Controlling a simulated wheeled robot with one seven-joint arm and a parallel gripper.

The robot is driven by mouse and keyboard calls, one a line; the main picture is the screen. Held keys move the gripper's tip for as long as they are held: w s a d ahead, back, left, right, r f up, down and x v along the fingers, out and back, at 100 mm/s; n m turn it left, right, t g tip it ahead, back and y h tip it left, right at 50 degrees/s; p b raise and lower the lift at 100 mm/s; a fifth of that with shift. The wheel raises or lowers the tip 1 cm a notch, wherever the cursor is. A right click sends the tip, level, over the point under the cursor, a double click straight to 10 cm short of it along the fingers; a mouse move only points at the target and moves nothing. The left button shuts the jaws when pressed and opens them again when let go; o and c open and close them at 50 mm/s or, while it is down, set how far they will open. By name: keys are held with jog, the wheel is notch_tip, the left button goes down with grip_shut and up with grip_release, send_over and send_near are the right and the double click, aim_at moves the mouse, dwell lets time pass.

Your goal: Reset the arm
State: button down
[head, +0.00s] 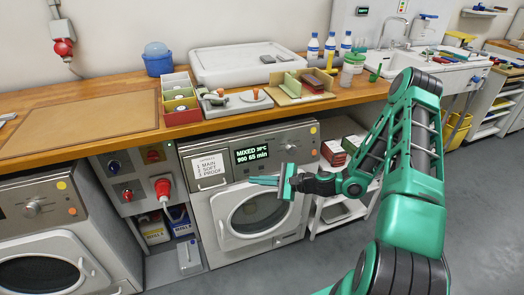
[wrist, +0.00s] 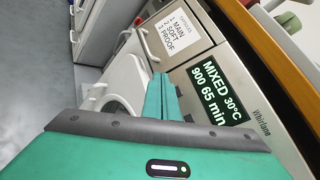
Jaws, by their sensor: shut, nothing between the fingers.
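My gripper (head: 264,181) is at the end of my raised green arm, in front of the middle washing machine (head: 214,221). Its fingers point left in the head view and are closed together with nothing between them. In the wrist view the shut fingers (wrist: 160,98) point toward the washing machine's front (wrist: 190,38), near its display (wrist: 219,90), which reads "MIXED 30°C 900 65 min". I cannot tell whether the fingertips touch the machine.
A red plug (head: 163,188) sits left of the machine. A white shelf (head: 340,215) stands right. Grey floor is clear at right.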

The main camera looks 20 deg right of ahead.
jog(key=s+d+r+n+g+h, duration=0.3)
jog(key=s+r, duration=0.5)
jog(key=s, duration=0.4)
jog(key=s+d+r+n+g+h, duration=0.3)
jog(key=s+d+r, duration=0.5)
jog(key=s, duration=0.5)
jog(key=s+d+r+n+g+h, duration=0.4)
jog(key=s+r, duration=0.4)
jog(key=s, duration=0.4)
jog(key=d+n, duration=0.1)
jog(key=n, duration=0.1)
jog(key=shift+s+d+r+n+h, duration=0.15)
jog(key=shift+d+r+n+h, duration=0.1)
jog(key=shift+n+h, duration=0.15)
jog(key=shift+f, duration=0.1)
